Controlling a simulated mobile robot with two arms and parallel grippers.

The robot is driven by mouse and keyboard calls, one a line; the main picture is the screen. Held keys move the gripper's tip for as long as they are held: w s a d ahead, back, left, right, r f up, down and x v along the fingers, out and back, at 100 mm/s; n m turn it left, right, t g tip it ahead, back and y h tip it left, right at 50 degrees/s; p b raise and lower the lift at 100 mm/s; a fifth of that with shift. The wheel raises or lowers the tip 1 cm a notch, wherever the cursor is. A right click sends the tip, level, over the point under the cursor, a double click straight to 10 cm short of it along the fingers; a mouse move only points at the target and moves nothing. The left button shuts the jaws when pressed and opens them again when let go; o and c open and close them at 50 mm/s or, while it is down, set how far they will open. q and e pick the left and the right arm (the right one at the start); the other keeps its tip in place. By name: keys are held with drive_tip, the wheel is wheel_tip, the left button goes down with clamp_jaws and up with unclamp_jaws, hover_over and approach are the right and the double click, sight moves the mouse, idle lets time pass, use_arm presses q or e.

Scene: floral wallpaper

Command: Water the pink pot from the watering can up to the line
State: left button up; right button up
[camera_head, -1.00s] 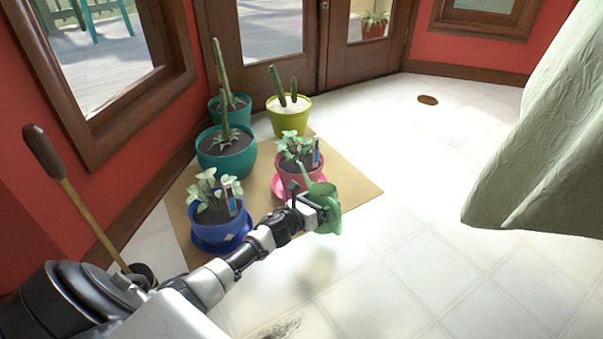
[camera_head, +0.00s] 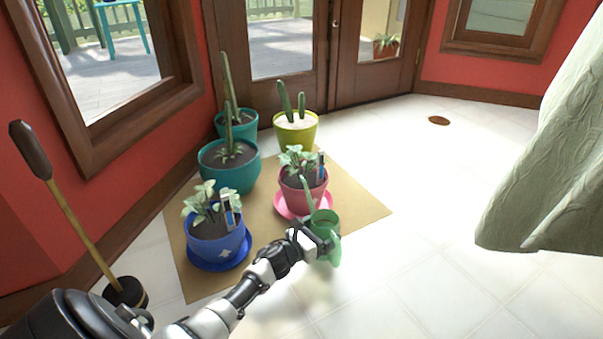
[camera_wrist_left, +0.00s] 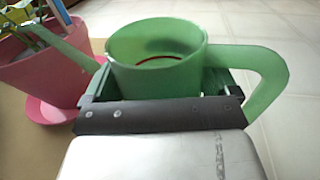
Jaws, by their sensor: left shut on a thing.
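The pink pot (camera_head: 303,194) stands on a pink saucer (camera_head: 283,207) on the tan mat, with a leafy plant and a blue-and-white marker in it. My left gripper (camera_head: 318,240) is shut on the green watering can (camera_head: 325,222) and holds it just in front of the pink pot. In the left wrist view the can (camera_wrist_left: 157,62) looks about upright, its spout reaching left toward the pink pot (camera_wrist_left: 38,68) and its handle on the right. A red line shows inside the can. I cannot tell whether the spout tip is over the pot. My right gripper is out of view.
A blue pot (camera_head: 217,245) stands left of the pink pot. Teal pots (camera_head: 230,172) and a yellow-green pot (camera_head: 296,132) with cacti stand behind on the mat (camera_head: 352,207). A plunger (camera_head: 75,220) is at the left wall. A pale cloth (camera_head: 550,180) hangs at right; the floor between is clear.

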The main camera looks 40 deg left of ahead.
use_arm(q)
drive_tip(key=shift+r+p, duration=1.9)
drive_tip(key=shift+r, duration=0.7)
drive_tip(key=shift+f, duration=0.1)
